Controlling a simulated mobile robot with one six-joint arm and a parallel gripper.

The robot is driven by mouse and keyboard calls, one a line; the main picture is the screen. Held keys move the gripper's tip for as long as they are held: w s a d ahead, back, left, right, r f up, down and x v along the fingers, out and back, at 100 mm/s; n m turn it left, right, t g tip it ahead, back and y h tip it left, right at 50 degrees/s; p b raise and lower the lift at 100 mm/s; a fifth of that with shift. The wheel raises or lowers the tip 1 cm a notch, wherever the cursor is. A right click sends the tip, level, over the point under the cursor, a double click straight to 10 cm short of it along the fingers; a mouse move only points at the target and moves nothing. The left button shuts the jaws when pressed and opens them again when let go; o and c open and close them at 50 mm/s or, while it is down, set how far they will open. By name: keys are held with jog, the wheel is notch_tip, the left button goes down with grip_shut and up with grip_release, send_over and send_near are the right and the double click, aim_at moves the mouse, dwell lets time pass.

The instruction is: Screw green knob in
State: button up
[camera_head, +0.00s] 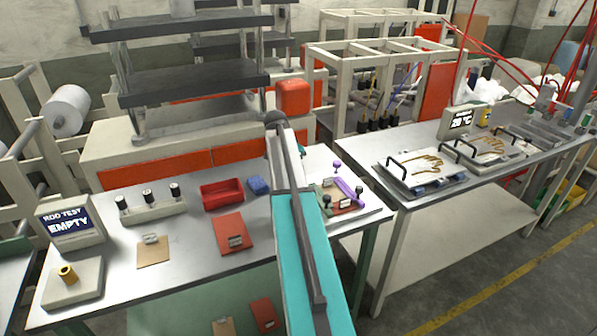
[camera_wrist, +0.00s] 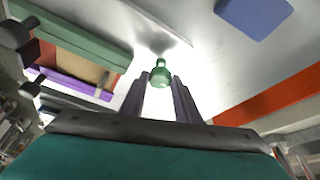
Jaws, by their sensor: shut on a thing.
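The green knob (camera_wrist: 160,75) shows in the wrist view between the two grey-purple fingertips of my gripper (camera_wrist: 160,88). My gripper is shut on it, with the knob's narrow end pointing away from my gripper. A pale surface with a soft shadow lies beyond the knob; I cannot tell whether they touch. A fixture with a green bar (camera_wrist: 80,42) and a purple bar (camera_wrist: 72,83) is at left in the wrist view. In the head view, the fixture's purple lever (camera_head: 347,191) shows right of my arm. My arm hides the knob and my fingertips there.
Dark knobs (camera_head: 360,190) stand on the fixture. A blue block (camera_head: 258,186) and a red bin (camera_head: 222,192) lie left of my arm. The display (camera_head: 70,225) reads "ROD TEST EMPTY". A second table with metal plates (camera_head: 425,180) stands at right.

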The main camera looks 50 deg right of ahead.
jog(key=shift+s+d+m, duration=0.2)
jog(key=shift+s+m, duration=0.1)
jog(key=o, duration=1.1)
jog(key=shift+c, duration=0.2)
jog(key=shift+w, duration=0.1)
jog(key=shift+a+r, duration=0.15)
jog(key=shift+r, duration=0.05)
jog(key=shift+w+a+r+b, duration=0.2)
jog(key=shift+r+b, duration=0.1)
jog(key=shift+r, duration=0.2)
jog(key=b+v, duration=0.2)
jog(key=v, duration=1)
jog(key=shift+r, duration=0.2)
jog(key=shift+a+f+b, duration=0.1)
jog(key=shift+a+b, duration=0.05)
jog(key=shift+b, duration=0.2)
